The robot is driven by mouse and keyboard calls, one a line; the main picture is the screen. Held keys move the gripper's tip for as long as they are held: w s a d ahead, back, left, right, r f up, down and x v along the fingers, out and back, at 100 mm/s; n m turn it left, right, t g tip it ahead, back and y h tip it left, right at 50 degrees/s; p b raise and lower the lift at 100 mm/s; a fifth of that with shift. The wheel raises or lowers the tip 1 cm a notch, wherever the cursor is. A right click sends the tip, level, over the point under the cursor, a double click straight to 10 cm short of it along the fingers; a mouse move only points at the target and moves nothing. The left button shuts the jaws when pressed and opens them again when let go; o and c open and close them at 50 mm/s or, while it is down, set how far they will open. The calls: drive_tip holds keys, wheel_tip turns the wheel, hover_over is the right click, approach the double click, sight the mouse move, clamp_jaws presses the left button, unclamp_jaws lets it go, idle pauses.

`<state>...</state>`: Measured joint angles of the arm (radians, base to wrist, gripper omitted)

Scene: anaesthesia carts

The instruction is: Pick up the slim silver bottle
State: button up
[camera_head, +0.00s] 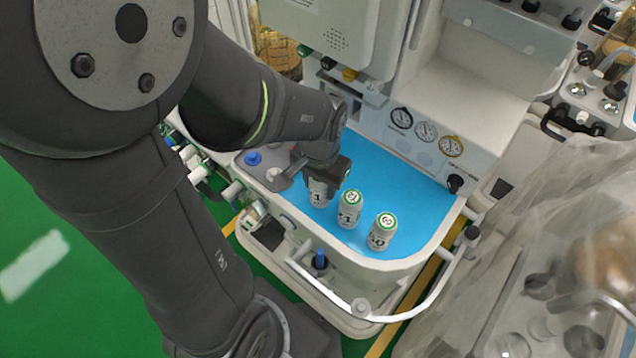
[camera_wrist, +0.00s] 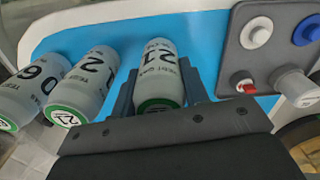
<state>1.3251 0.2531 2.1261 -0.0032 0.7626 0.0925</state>
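Three slim silver-grey bottles with green-ringed white tops stand in a row on a blue work surface. In the head view, the leftmost bottle (camera_head: 318,195) is under my gripper (camera_head: 322,178), which partly hides it. In the wrist view, this bottle, marked 21 (camera_wrist: 160,78), lies between the two fingers of my gripper (camera_wrist: 160,70), with one finger close on each side. Whether the fingers press on it cannot be made out. The middle bottle (camera_head: 349,210) and the right bottle (camera_head: 382,232) stand apart from the fingers; they also show in the wrist view (camera_wrist: 85,85) (camera_wrist: 28,92).
The blue surface (camera_head: 400,180) has a raised white rim (camera_head: 400,264) along its front. A grey panel with knobs (camera_wrist: 262,50) is beside the gripped-side bottle. A gauge panel (camera_head: 425,145) stands behind. Clear blue space lies behind and right of the bottles.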

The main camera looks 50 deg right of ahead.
drive_tip(key=shift+c, duration=1.2)
drive_tip(key=shift+r, duration=0.1)
